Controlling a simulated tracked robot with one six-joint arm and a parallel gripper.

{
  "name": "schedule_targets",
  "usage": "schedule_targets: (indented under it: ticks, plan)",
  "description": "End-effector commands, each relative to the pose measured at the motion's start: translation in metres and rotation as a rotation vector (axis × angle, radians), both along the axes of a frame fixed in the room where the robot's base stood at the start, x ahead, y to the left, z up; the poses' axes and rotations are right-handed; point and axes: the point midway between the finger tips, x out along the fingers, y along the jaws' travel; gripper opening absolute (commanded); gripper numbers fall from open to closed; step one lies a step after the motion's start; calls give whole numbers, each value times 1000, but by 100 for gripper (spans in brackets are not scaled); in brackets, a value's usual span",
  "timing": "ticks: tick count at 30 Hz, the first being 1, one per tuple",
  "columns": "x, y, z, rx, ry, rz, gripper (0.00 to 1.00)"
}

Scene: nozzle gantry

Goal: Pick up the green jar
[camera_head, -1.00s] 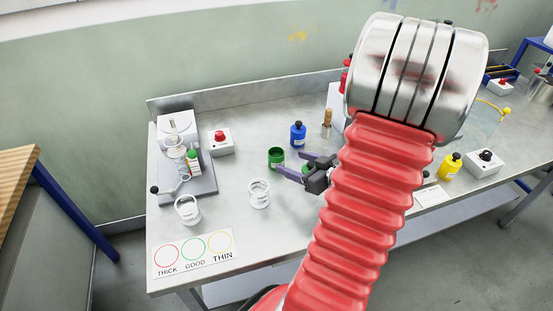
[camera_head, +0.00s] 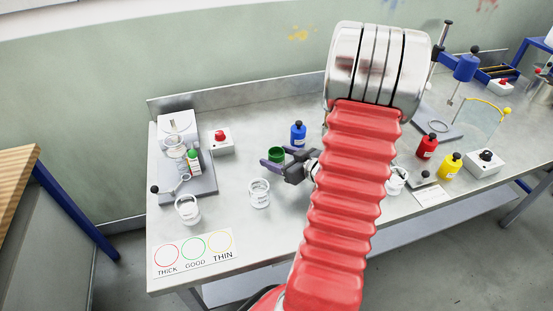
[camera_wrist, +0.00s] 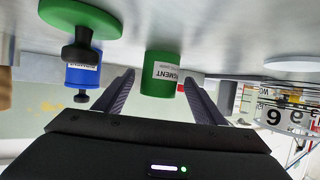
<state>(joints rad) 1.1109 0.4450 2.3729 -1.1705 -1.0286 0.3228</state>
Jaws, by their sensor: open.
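The green jar (camera_head: 277,154) stands upright and open-topped on the grey bench, left of the blue bottle. My gripper (camera_head: 273,157) is low beside it, reaching in from the right with its purple-grey fingers apart. In the upside-down wrist view, the jar (camera_wrist: 158,75) shows its label and lies between the two open fingers (camera_wrist: 158,76). Gaps show on both sides, so the fingers are not closed on it. A green disc with a black knob (camera_wrist: 80,18) lies on the bench nearby in the wrist view.
The blue bottle (camera_head: 298,134) stands close behind the gripper. A clear cup (camera_head: 259,194) stands in front of the jar, and another cup (camera_head: 187,209) further left. A stand with a green-capped bottle (camera_head: 193,160) is at left.

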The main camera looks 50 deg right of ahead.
Motion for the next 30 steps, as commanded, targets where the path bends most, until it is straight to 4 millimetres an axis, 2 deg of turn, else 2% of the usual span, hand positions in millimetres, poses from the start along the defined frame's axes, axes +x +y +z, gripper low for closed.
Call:
schedule_targets:
  ticks: [5,18,30]
  plan:
    - [3,0,-1,0,0,1,64]
    - [46,-6,-20,0,0,1,64]
    - [47,-6,-21,0,0,-1,64]
